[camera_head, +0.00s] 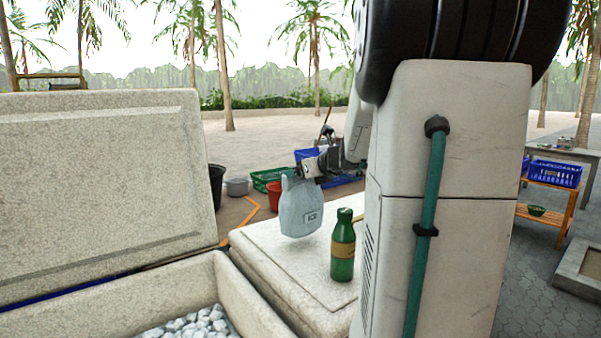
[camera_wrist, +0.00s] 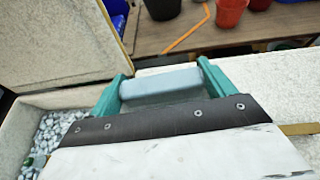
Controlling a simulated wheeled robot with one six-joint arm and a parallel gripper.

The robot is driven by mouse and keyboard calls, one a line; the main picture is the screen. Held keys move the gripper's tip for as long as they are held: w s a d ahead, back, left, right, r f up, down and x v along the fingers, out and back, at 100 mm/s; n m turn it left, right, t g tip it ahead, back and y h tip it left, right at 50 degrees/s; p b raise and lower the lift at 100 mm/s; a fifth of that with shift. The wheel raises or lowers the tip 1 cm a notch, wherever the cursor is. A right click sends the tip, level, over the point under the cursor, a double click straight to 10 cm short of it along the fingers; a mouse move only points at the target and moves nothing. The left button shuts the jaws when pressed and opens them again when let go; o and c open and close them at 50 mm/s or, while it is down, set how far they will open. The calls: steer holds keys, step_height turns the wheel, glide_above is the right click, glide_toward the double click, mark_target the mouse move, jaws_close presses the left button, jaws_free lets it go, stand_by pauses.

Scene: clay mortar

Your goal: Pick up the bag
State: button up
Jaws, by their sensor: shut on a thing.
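The bag (camera_head: 300,207) is pale blue with an ICE label and hangs upright from my gripper (camera_head: 297,176) in the head view, beside the green bottle and close to the edge of the closed white lid. In the wrist view my gripper (camera_wrist: 160,86) has its two teal fingers on either side of the pale blue top of the bag (camera_wrist: 160,84), shut on it. The lower part of the bag is hidden in the wrist view. Whether the bag's bottom touches the lid is hard to tell.
A green bottle (camera_head: 343,246) stands on the white lid (camera_head: 265,250). An open white chest (camera_head: 225,280) with ice is at the lower left, its raised lid (camera_head: 100,180) behind. A red bucket (camera_head: 274,196) and green crate (camera_head: 268,179) lie beyond.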

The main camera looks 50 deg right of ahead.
steer(key=s+a+r, duration=0.1)
steer(key=s+a, duration=0.8)
steer(key=w+a+f+n+y, duration=0.25)
steer(key=w+a, duration=0.35)
steer(key=w, duration=0.3)
steer(key=w+a+f+n+y, duration=0.1)
steer(key=w+a+n+y, duration=0.25)
steer(key=w+a, duration=0.4)
steer(key=s+a+f+n+g+y, duration=0.2)
steer(key=a+f+n+g+y, duration=0.35)
steer(key=a+f, duration=0.5)
steer(key=s+a+f+n+g+y, duration=0.2)
steer(key=a+f+n+g+y, duration=0.35)
steer(key=a, duration=0.75)
step_height(320, 180, down, 11)
steer(key=t+h, duration=0.1)
steer(key=shift+h, duration=0.4)
steer(key=shift+s+f, duration=0.1)
